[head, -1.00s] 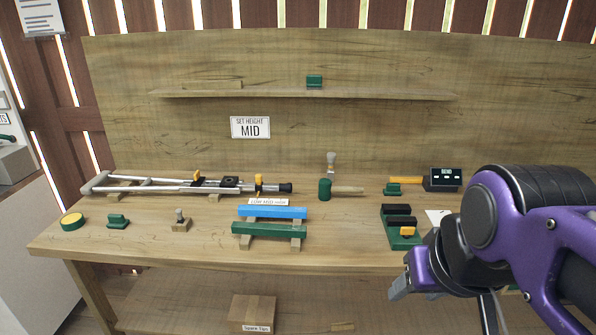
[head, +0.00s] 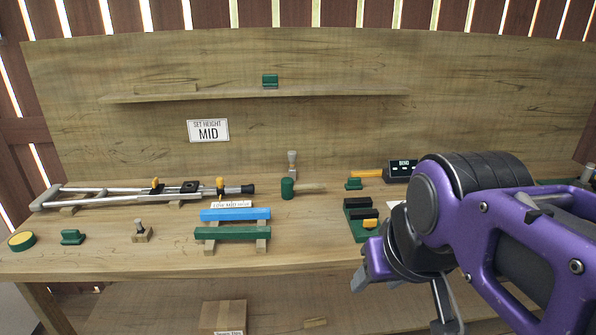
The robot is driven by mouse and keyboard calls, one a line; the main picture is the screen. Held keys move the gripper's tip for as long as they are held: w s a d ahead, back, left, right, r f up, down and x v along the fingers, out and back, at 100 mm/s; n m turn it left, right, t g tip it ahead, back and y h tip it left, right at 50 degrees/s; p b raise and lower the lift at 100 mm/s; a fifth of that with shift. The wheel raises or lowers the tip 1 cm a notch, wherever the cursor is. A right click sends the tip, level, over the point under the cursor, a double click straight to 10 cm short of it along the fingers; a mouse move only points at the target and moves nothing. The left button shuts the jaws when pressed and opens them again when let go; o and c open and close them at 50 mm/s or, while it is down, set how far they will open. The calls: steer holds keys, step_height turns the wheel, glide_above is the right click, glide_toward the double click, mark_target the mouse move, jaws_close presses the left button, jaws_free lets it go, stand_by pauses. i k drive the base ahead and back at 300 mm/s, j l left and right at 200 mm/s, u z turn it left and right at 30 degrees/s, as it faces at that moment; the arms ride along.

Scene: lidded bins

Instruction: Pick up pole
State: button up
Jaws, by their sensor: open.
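A long silver pole assembly, like a crutch (head: 112,193), lies along the back left of the wooden bench. It has a forked grey left end, yellow knobs (head: 220,186) and a black tip (head: 248,189) at its right end. Small wooden blocks hold it up. My gripper (head: 405,300) is at the lower right, in front of the bench's front edge, pointing down. It is open, well to the right of and nearer than the pole. My purple arm hides part of the bench's right side.
Blue (head: 235,214) and green (head: 232,233) bars rest on wooden supports in front of the pole's right end. A cardboard box (head: 222,317) sits below.

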mark_target(258, 214)
steer(key=i+j, duration=0.4)
steer(key=j, duration=0.2)
steer(key=i+j, duration=0.45)
steer(key=j, duration=0.15)
